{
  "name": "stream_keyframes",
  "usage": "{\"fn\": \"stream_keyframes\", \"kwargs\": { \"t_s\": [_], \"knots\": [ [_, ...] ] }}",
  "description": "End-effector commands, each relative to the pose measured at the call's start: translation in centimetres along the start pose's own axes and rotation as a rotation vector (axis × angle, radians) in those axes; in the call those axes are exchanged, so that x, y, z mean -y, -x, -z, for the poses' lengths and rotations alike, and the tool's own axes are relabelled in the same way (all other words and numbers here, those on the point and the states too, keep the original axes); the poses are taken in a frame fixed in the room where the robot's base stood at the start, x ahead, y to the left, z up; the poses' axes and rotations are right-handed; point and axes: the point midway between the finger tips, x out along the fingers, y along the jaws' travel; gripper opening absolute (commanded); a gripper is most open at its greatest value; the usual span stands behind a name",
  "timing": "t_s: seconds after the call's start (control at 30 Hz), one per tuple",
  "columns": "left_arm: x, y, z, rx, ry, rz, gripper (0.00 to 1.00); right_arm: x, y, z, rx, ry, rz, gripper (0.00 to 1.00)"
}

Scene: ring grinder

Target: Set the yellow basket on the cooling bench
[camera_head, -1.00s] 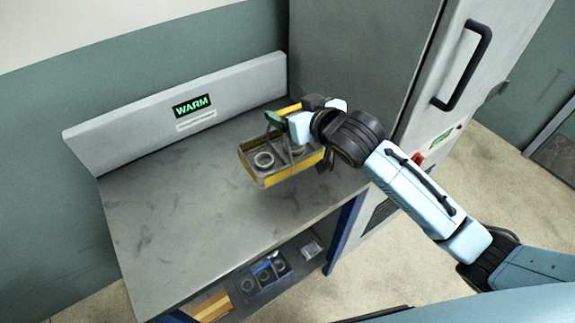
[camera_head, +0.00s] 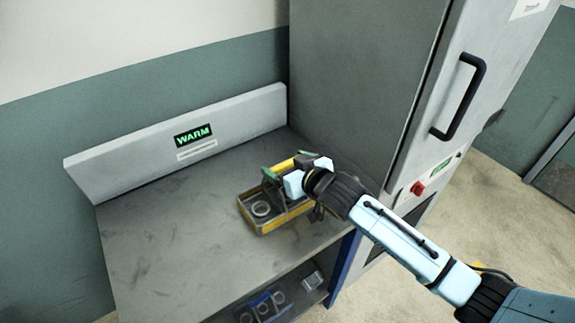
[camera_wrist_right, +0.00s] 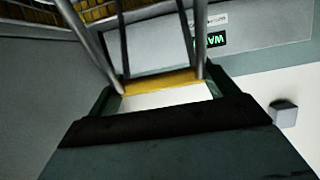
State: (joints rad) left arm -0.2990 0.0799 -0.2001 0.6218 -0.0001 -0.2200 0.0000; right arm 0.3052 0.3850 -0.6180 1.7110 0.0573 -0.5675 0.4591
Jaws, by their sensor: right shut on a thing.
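The yellow basket (camera_head: 268,229) is at the right part of the grey cooling bench (camera_head: 170,245), with grey rings inside. It looks level and low over the bench top; I cannot tell whether its bottom touches. My right gripper (camera_head: 284,172) is shut on the basket's handle, above the basket. In the right wrist view the yellow handle bar (camera_wrist_right: 160,82) lies between the fingers, with metal struts running to the basket (camera_wrist_right: 95,12). The arm hides part of the basket's right side. My left gripper is not in view.
A back panel with a green WARM sign (camera_head: 193,135) lines the bench. A tall grey cabinet (camera_head: 355,80) with a black handle stands close at the right. A blue tray (camera_head: 262,306) sits on the shelf below. The bench's left part is clear.

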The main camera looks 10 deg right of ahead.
Motion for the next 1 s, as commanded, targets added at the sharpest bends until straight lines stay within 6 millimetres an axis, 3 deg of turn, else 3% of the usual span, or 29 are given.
{"fn": "stream_keyframes", "kwargs": {
  "t_s": [0.33,0.37,0.47,0.77,1.0],
  "knots": [
    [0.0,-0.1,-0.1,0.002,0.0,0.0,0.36,0.0,-0.1,0.0,-0.009,-0.001,0.001,0.36],
    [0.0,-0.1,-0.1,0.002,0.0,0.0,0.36,0.0,-0.1,-0.3,-0.003,-0.001,0.0,0.86],
    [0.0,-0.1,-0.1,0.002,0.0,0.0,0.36,0.0,-0.1,-0.2,-0.003,-0.001,0.0,1.0],
    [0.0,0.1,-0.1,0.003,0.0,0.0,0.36,0.0,0.0,0.2,-0.004,0.0,0.0,1.0],
    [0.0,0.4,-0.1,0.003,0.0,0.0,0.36,0.0,3.1,0.0,-0.002,-0.001,0.001,1.0]
  ]
}}
